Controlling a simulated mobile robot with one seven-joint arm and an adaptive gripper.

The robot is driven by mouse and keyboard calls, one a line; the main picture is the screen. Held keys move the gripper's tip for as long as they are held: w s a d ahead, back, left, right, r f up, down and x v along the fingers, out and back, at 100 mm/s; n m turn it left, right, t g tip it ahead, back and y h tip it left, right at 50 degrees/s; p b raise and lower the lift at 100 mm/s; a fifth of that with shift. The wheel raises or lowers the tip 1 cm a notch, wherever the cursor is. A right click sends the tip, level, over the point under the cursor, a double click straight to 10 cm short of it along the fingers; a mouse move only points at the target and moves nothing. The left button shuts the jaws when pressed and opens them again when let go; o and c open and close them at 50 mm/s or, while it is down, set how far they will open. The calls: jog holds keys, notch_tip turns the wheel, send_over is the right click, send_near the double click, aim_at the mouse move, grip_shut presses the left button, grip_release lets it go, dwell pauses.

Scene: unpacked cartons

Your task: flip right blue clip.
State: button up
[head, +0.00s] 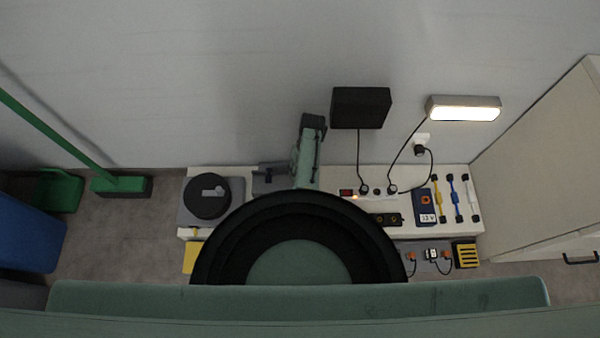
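No part is clearly recognisable as a blue clip with a right and a left one. A small slate-blue and dark piece (268,180) sits at the back of the white bench, just left of my arm; its details are too small to tell. A thin blue bar with black ends (457,198) lies between a yellow and a white one at the bench's right. My arm's green link rises over the bench's back edge, and my large round dark part covers the middle front. My gripper cannot be made out.
A lit lamp (463,108) and black box (361,108) are above. A pale cabinet (550,170) stands right.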

jog(key=v, duration=1.1)
jog(key=shift+s, duration=0.1)
